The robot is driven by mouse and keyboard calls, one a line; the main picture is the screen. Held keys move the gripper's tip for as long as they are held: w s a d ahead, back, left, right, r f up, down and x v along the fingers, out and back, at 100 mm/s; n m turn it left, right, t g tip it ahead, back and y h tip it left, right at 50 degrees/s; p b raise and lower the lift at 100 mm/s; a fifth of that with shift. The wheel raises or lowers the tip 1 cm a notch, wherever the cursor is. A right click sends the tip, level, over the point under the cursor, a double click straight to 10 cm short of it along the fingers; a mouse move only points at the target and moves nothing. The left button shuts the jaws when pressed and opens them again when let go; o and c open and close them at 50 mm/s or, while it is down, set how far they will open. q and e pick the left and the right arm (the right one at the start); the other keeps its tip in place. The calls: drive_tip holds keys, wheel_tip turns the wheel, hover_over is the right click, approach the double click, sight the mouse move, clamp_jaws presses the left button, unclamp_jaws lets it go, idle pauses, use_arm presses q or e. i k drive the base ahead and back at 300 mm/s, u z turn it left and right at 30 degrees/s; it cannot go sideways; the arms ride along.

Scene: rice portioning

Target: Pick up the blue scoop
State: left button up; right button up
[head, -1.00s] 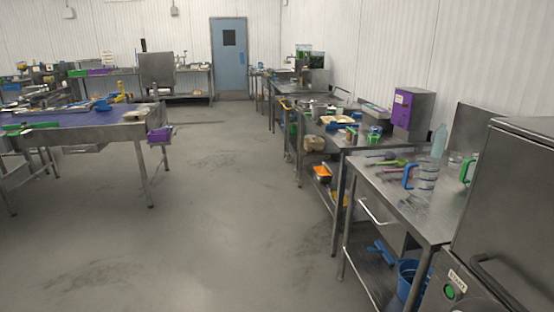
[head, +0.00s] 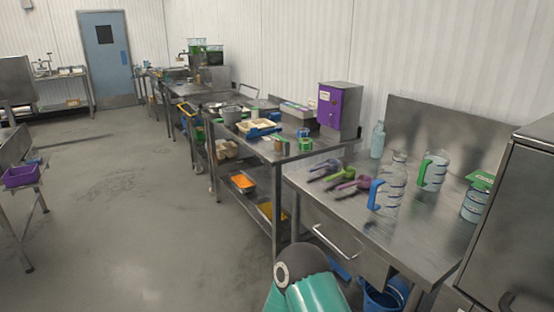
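Several scoops lie side by side on the steel table at the right. The farthest one is a dark bluish-purple scoop (head: 325,167); its exact colour is hard to tell at this size. A green scoop (head: 341,173) and a magenta scoop (head: 356,183) lie just in front of it. Neither of my grippers is in view. Only a teal and grey part of my arm shows at the bottom edge, in front of the table and apart from the scoops.
Clear jugs, one with a blue handle (head: 376,195) and one with a green handle (head: 434,172), stand right of the scoops, with a clear bottle (head: 377,140) behind. A purple-fronted machine (head: 338,108) stands on the table beyond.

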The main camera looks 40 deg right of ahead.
sight(331, 164)
drive_tip(key=z, duration=0.25)
drive_tip(key=i, duration=1.3)
drive_tip(key=z, duration=0.85)
drive_tip(key=i, duration=0.85)
drive_tip(key=z, duration=0.45)
drive_tip(key=k, duration=0.95)
drive_tip(key=z, duration=0.2)
drive_tip(key=i, duration=0.95)
drive_tip(key=u, duration=0.1)
